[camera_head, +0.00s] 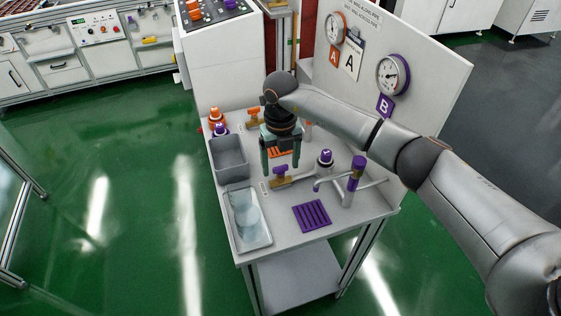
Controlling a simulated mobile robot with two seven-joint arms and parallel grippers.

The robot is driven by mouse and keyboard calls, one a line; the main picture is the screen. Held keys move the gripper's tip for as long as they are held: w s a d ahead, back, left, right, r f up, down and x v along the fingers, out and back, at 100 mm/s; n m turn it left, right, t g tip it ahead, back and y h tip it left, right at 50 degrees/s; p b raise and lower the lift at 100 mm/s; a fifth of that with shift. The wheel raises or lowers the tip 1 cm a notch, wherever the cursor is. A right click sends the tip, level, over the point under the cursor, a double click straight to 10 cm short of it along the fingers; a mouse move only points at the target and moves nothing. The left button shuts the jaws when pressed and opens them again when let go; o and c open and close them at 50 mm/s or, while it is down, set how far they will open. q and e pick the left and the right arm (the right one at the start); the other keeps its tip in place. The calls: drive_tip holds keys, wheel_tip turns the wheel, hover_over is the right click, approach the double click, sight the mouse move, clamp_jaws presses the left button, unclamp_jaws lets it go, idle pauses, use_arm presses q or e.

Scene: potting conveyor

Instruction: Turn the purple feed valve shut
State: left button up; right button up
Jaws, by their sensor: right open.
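The purple feed valve (280,182) sits on the white bench top, near its middle. It has a brass body, and its handle is partly hidden by my gripper's fingers. My right gripper (280,170) points down just behind and above the valve, with its two teal fingers apart. I cannot tell whether a finger touches the handle. The gauge with a purple rim (393,75) and the purple B tag (385,105) are on the upright panel behind. My left gripper is not in view.
A purple-topped tap (355,174), a purple-capped bottle (325,158) and a purple grate (312,215) stand right of the valve. A grey bin (229,160) and a clear tray (247,218) are on the left. An orange valve (254,117) is behind.

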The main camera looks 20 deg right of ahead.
drive_tip(key=shift+c, duration=0.3)
clamp_jaws()
